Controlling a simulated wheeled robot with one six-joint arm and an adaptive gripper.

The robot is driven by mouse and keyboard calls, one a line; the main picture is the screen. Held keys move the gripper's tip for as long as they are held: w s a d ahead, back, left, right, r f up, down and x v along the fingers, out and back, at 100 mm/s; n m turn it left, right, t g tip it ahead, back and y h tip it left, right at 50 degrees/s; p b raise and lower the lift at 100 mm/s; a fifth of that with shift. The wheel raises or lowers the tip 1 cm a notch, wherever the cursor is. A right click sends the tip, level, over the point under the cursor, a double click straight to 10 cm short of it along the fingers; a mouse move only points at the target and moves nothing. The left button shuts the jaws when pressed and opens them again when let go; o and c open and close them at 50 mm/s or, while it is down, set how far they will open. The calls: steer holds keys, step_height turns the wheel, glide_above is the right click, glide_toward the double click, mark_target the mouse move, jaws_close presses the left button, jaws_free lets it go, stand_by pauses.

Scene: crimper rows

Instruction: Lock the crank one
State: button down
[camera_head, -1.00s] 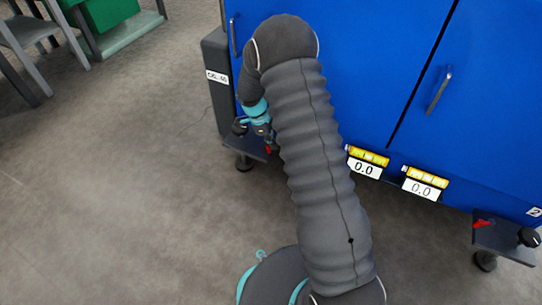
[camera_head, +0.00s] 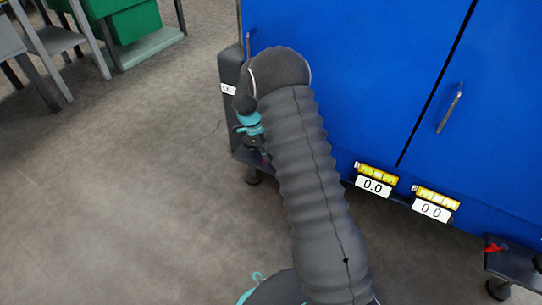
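A dark corner plate (camera_head: 244,156) with a round foot sticks out at the left bottom of the blue cabinet (camera_head: 350,80). A small red part (camera_head: 265,157) shows there beside my arm. My gripper (camera_head: 256,143), with a teal band behind it, points down over this plate. It is small and partly behind my arm, so its fingers and any contact cannot be told. A second corner plate (camera_head: 517,267) at the lower right bears a red lever (camera_head: 494,248) and a black knob (camera_head: 538,263) cut by the picture's edge. Which crank is number one cannot be told.
Two yellow levels with displays reading 0.0, the left one (camera_head: 375,178) and the right one (camera_head: 435,204), sit on the cabinet's lower edge. A dark grey box (camera_head: 231,110) stands at its left side. The left floor is clear.

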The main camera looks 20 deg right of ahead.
steer(key=shift+w+a, duration=0.35)
steer(key=shift+a, duration=0.15)
steer(key=shift+d, duration=0.1)
steer(key=shift+s+d, duration=0.15)
steer(key=shift+s, duration=0.35)
step_height(320, 180, up, 9)
steer(key=p, duration=0.1)
steer(key=shift+s+d+r, duration=0.15)
steer(key=shift+d+r, duration=0.05)
steer(key=shift+d, duration=0.05)
stand_by(0.6)
